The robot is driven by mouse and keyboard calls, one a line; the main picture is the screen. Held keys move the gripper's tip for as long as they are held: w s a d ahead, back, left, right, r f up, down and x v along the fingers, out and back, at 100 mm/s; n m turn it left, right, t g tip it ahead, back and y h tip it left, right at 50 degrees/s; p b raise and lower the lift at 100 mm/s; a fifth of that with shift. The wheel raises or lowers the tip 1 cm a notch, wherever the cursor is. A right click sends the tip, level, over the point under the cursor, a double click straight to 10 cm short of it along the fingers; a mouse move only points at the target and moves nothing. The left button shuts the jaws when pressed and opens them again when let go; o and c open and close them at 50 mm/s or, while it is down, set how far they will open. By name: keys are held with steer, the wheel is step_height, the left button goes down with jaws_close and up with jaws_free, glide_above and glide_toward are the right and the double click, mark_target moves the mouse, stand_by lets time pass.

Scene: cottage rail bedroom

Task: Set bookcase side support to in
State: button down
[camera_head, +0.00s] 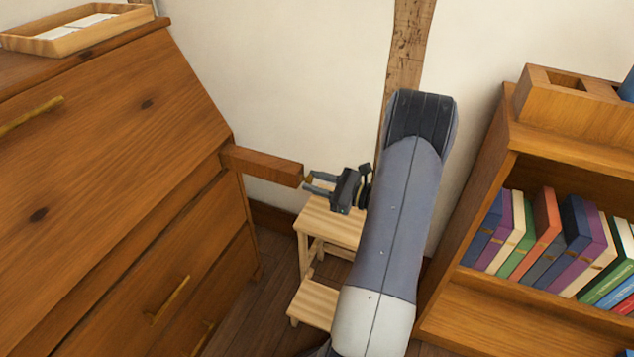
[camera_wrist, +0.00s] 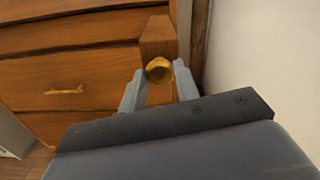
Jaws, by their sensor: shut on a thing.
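The bookcase side support (camera_head: 262,165) is a brown wooden bar. It sticks out from the front of the wooden bureau (camera_head: 120,140), below the slanted front, on the side nearer the bookcase. A round brass knob (camera_wrist: 159,70) sits on the bar's end. My gripper (camera_head: 309,181) is at that end, its two grey fingers shut on the knob. In the wrist view, the fingers stand on either side of the knob, and the support (camera_wrist: 158,38) runs back to the bureau behind it. My arm hides part of the wall and floor.
A small light wooden step stool (camera_head: 330,222) stands below my gripper. The bookcase (camera_head: 490,305), with several coloured books (camera_head: 545,235), stands at the right. A wooden tray (camera_head: 78,35) lies on the bureau top. The bureau's slanted front is closed. A pale wall is behind.

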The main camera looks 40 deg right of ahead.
mark_target(271, 169)
steer(key=b+x, duration=0.3)
steer(key=x, duration=1.9)
steer(key=shift+a+f, duration=0.1)
steer(key=shift+a, duration=0.1)
steer(key=shift+w+a, duration=0.3)
steer(key=shift+w, duration=0.4)
steer(key=c, duration=1.1)
jaws_free()
steer(key=shift+w+a, duration=0.1)
steer(key=shift+a, duration=0.05)
steer(key=shift+o, duration=0.2)
steer(key=v, duration=1.1)
steer(key=shift+w+p, duration=0.1)
steer(key=shift+p, duration=0.25)
